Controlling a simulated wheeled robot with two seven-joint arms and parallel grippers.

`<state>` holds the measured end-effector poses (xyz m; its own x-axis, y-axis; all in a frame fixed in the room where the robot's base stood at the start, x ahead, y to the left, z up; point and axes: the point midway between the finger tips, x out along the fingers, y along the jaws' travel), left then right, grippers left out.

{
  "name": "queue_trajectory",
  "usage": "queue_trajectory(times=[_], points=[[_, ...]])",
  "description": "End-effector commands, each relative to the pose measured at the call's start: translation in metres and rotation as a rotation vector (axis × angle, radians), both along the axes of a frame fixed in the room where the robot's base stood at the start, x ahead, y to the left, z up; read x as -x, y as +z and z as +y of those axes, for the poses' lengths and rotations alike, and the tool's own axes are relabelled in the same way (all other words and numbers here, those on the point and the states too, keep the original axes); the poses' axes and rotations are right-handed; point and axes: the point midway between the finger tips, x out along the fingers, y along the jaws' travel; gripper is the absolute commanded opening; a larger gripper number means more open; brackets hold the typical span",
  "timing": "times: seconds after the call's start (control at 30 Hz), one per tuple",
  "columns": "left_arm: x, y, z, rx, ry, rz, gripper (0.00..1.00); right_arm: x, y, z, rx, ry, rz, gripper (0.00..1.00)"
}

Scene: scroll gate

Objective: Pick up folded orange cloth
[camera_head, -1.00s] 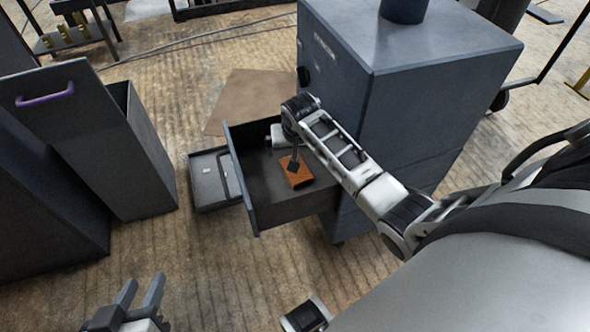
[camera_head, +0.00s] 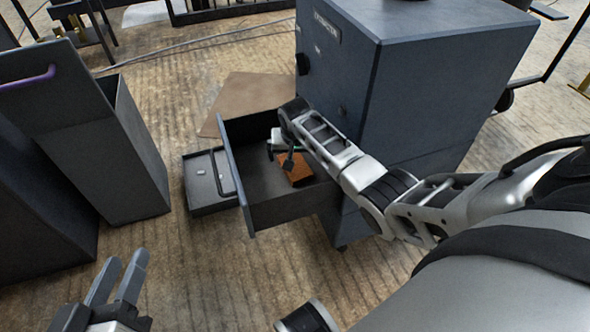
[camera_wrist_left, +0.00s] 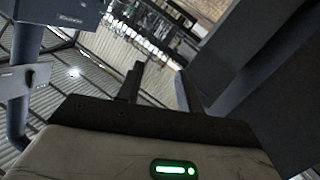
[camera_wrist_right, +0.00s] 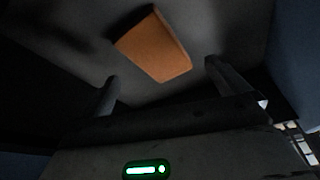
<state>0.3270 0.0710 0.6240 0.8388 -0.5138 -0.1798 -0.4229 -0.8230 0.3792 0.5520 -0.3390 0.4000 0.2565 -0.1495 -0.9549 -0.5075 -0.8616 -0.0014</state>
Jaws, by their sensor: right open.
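The folded orange cloth (camera_head: 299,174) lies flat on the floor of the open drawer (camera_head: 262,211) of the dark grey cabinet. In the right wrist view the cloth (camera_wrist_right: 154,48) lies beyond the fingertips, apart from them. My right gripper (camera_head: 284,160) is inside the drawer at the cloth's left side; in the right wrist view its fingers (camera_wrist_right: 161,75) are spread and empty. My left gripper (camera_head: 121,270) is low at the left of the head view, away from the drawer. Its two fingers (camera_wrist_left: 160,82) are apart with nothing between them.
The grey cabinet (camera_head: 400,90) stands right behind the drawer. A small shallow tray (camera_head: 205,180) is on the floor left of the drawer. A tall grey bin with a purple handle (camera_head: 130,150) stands further left. A brown mat (camera_head: 255,95) lies behind; floor in front is clear.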

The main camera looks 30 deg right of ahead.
Motion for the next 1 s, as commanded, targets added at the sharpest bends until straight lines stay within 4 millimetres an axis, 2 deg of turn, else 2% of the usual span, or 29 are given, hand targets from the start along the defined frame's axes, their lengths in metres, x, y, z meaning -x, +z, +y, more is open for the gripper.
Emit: queue_trajectory(times=[0.03,0.1,0.27,0.57,0.6,0.7,0.77,1.0], points=[[-0.001,-0.004,-0.001,0.026,-0.002,-0.007,0.36,0.0,-0.013,-0.001,0.001,-0.001,0.003,1.0],[-0.001,-0.002,-0.003,0.075,-0.006,-0.018,0.36,-0.001,-0.026,-0.002,0.001,0.0,0.004,1.0],[-0.006,0.01,-0.005,0.132,-0.013,-0.089,0.36,-0.006,-0.045,-0.005,0.002,0.0,0.002,1.0],[-0.008,0.02,-0.004,0.142,-0.013,-0.125,0.36,-0.007,-0.047,-0.006,0.001,0.001,0.001,1.0],[-0.008,0.02,-0.004,0.142,-0.013,-0.125,0.36,-0.007,-0.047,-0.006,0.001,0.001,0.001,0.97],[-0.008,0.02,-0.004,0.142,-0.013,-0.125,0.36,-0.007,-0.047,-0.006,0.001,0.001,0.001,0.69],[-0.008,0.02,-0.004,0.142,-0.013,-0.125,0.36,-0.007,-0.047,-0.006,0.001,0.001,0.001,0.55],[-0.008,0.02,-0.004,0.141,-0.012,-0.125,0.36,-0.007,-0.047,-0.006,0.001,0.001,0.001,0.55]])
